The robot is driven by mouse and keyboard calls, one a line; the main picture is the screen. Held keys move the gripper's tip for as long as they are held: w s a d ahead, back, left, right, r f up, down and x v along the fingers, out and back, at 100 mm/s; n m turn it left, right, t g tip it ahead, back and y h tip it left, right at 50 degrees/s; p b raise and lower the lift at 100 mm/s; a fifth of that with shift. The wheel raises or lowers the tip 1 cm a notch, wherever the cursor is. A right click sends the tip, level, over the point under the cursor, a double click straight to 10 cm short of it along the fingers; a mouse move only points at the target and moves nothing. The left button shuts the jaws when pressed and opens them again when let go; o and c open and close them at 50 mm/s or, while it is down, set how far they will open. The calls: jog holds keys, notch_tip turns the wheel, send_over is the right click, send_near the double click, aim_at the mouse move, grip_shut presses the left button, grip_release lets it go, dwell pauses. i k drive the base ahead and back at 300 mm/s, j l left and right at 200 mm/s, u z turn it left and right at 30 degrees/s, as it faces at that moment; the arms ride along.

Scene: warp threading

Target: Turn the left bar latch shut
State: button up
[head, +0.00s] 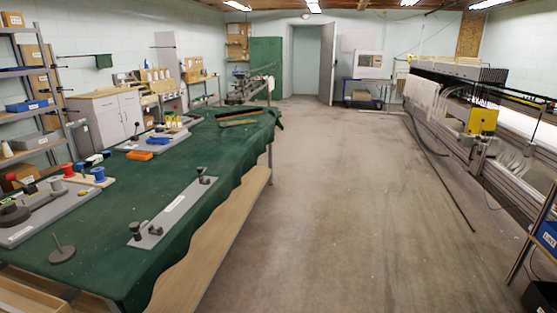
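A long grey plate (172,216) lies on the green-covered table, near its right edge. A dark fitting with a round knob (136,230) stands at its near left end. A second dark fitting (202,174) stands at its far right end. These look like the latches of a bar, but at this size I cannot tell whether either is turned open or shut. My gripper is not in view.
The green-covered table (120,272) fills the left side. A grey board (50,215) with dark discs, a loose dark disc with a peg (62,254) and several coloured spools stand on it. Bare floor (340,220) lies right of the table, with a long machine (470,125) beyond.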

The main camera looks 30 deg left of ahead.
aim_at(200, 169)
jog(key=i+j+u, duration=0.1)
jog(key=i+u, duration=0.55)
jog(key=u, duration=0.15)
jog(key=i+u, duration=0.3)
jog(key=u, duration=0.15)
jog(key=i+l+u, duration=0.25)
jog(key=u, duration=0.15)
jog(key=i+l+u, duration=0.95)
jog(key=u, duration=0.3)
